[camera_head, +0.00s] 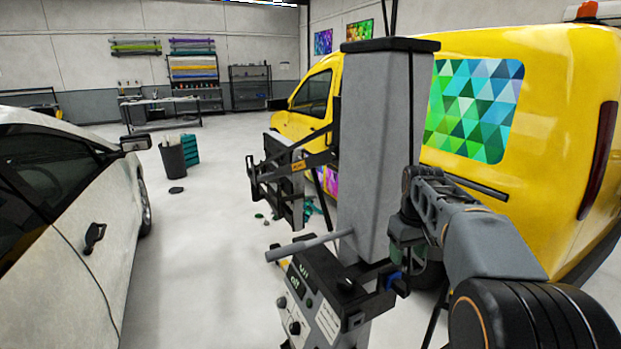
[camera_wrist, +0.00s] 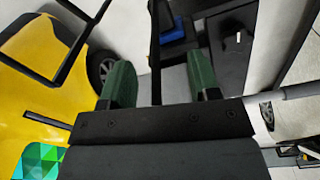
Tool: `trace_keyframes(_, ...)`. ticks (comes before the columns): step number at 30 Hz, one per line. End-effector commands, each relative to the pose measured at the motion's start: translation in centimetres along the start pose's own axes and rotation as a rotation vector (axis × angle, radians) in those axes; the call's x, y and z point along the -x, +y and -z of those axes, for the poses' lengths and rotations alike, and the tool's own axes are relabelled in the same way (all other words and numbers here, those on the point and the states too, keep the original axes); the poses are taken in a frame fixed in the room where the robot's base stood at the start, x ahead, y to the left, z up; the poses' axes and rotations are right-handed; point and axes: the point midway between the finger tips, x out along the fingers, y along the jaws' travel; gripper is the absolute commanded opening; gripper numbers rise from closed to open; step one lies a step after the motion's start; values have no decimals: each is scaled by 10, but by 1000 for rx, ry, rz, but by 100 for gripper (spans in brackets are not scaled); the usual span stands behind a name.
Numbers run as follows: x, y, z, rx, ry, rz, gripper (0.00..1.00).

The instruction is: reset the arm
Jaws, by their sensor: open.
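My arm (camera_head: 485,240) comes in from the lower right and bends up and back beside a grey post. My gripper shows in the wrist view (camera_wrist: 163,78), with two green fingers spread apart and nothing between them. In the head view the gripper is mostly hidden behind my arm, with only some green showing below the wrist.
A stand with a grey post (camera_head: 372,150), control box (camera_head: 305,308) and bar handle is close to my arm's left. A yellow van (camera_head: 545,90) with a patterned panel is behind and right. A pale car (camera_head: 60,210) stands left.

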Motion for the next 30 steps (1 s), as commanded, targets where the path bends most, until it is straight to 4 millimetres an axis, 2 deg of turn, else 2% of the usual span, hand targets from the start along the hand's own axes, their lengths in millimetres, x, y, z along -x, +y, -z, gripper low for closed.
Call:
trace_keyframes(7, -36, -53, -70, -208, 128, -24, 56)
trace_keyframes(12, -58, -89, -126, -262, 217, -23, 56)
trace_keyframes(15, -66, -103, -150, -252, 253, -21, 56)
trace_keyframes(20, -66, -116, -171, -220, 290, -20, 56)
trace_keyframes(24, -57, -119, -172, -206, 328, -21, 56)
trace_keyframes(30, -55, -120, -171, -199, 333, -20, 56)
